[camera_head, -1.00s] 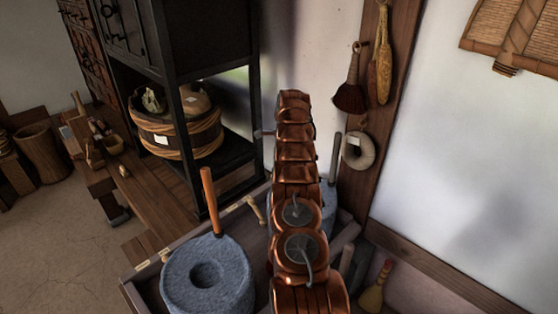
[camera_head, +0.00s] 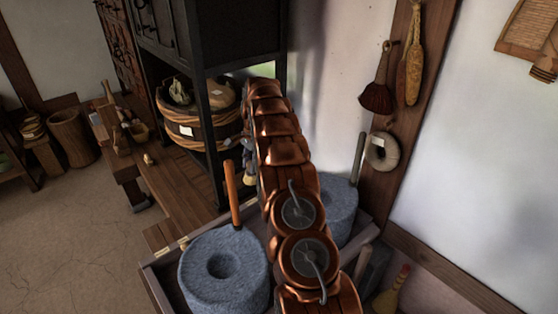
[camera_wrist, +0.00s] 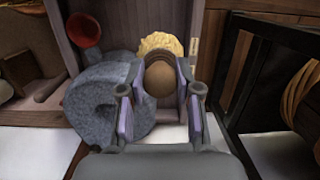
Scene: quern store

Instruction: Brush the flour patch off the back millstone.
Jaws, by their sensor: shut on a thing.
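The back millstone (camera_head: 340,208) is a blue-grey stone with a grey upright handle, partly hidden behind my arm in the head view. I cannot make out a flour patch on it. The front millstone (camera_head: 225,270) has a centre hole and an orange handle (camera_head: 232,193). In the wrist view, a grey millstone (camera_wrist: 88,105) lies left of my gripper (camera_wrist: 160,85); a red round handle end beside it suggests the front one. My gripper is shut on a brush, with its round brown handle end (camera_wrist: 159,78) between the fingers and straw-coloured bristles (camera_wrist: 160,42) beyond.
A wooden trough (camera_head: 155,283) holds both stones. A black cabinet (camera_head: 210,130) with a rope-bound tub (camera_head: 195,135) stands behind. A wall post carries a hanging brush (camera_head: 376,95) and a ring (camera_head: 382,152). Another brush (camera_head: 390,293) stands at lower right. Floor at left is open.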

